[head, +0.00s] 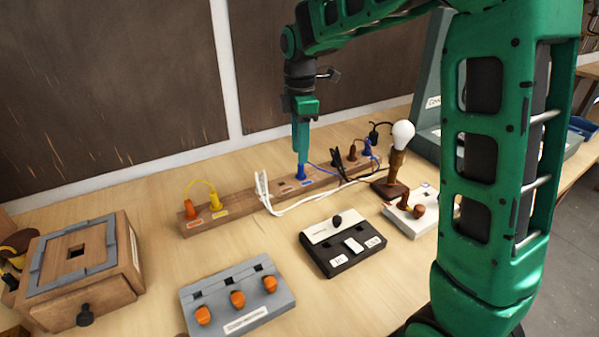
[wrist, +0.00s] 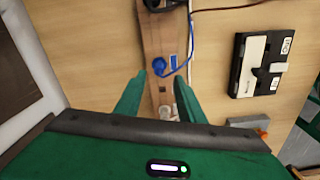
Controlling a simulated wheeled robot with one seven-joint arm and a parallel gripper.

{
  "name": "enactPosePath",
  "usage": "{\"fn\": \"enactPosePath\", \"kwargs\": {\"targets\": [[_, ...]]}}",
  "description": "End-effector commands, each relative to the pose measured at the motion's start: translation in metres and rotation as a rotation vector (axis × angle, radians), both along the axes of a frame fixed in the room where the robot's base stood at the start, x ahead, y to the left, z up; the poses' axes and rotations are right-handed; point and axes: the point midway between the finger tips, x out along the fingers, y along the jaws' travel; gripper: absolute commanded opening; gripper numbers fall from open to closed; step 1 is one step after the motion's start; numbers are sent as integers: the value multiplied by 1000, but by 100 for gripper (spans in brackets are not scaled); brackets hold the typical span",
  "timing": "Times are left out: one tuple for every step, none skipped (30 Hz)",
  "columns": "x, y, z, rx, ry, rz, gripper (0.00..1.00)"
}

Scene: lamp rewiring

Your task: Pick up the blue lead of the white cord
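A blue plug-like end of a blue lead (head: 300,172) stands on the long wooden strip (head: 243,202), with its thin blue wire running right. A white cord (head: 290,208) loops over the strip and onto the table in front. My gripper (head: 300,152) points down directly over the blue end in the head view. In the wrist view my gripper (wrist: 160,88) is open with nothing between its fingers. The blue lead (wrist: 158,64) lies just beyond the fingertips there, roughly in line with the gap. The remaining height above it is hard to tell.
Orange and yellow plugs (head: 203,203) with a yellow wire stand on the strip's left end. Dark and blue plugs and a bulb on a wooden stand (head: 398,155) are to the right. A black-and-white box (head: 342,245) and a grey box with orange knobs (head: 238,298) sit in front.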

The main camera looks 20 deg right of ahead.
Motion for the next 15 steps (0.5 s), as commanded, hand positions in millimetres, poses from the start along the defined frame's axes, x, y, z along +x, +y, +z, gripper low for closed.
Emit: {"fn": "enactPosePath", "kwargs": {"targets": [[0,-1,-5,0,1,-2,35],[0,-2,-7,0,1,-3,35],[0,-3,-10,0,1,-4,35],[0,-3,-11,0,1,-4,35],[0,-3,-12,0,0,-5,35],[0,-3,-15,0,0,-5,35],[0,-3,-17,0,1,-5,35],[0,-3,-20,0,2,-5,35],[0,-4,-25,-1,2,-6,35],[1,-5,-30,0,2,-6,35],[1,-5,-34,-1,3,-6,35],[1,-5,-41,-1,4,-6,35],[1,-6,-45,-1,3,-7,35],[1,-5,-49,-1,3,-6,35],[1,-5,-53,0,2,-6,35]]}}
